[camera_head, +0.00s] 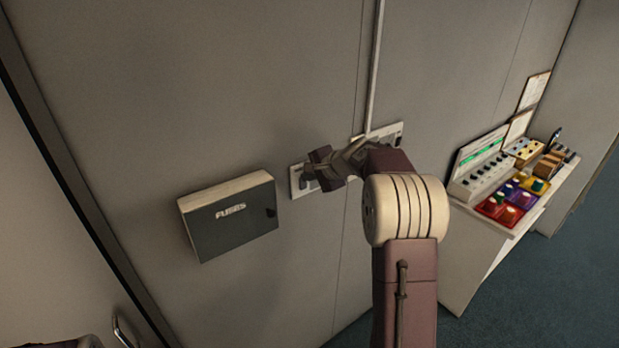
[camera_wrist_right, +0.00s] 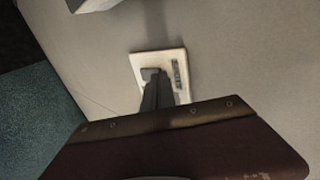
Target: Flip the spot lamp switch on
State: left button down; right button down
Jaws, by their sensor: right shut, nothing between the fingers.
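A pale switch plate (camera_head: 294,178) is on the grey wall just right of the fuse box. My right gripper (camera_head: 312,170) is at this plate and covers part of it. In the right wrist view, a pale plate (camera_wrist_right: 173,58) carries a small dark label (camera_wrist_right: 177,74) too blurred to read. The shut, empty fingers of my right gripper (camera_wrist_right: 155,82) overlap the plate's switch area. I cannot tell whether they touch it, nor the switch's position. A second pale plate (camera_head: 394,132) is partly hidden behind my right wrist. My left gripper is not in view.
A dark-fronted box marked FUSES (camera_head: 235,221) juts from the wall to the left. A thin conduit (camera_head: 375,65) runs down to the second plate. At right, a narrow desk (camera_head: 478,247) holds a control panel (camera_head: 478,163) and coloured knob boxes (camera_head: 511,196).

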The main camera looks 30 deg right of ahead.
jog(key=shift+r, duration=0.6)
jog(key=b+v, duration=0.2)
jog(key=v, duration=0.7)
jog(key=shift+s, duration=0.1)
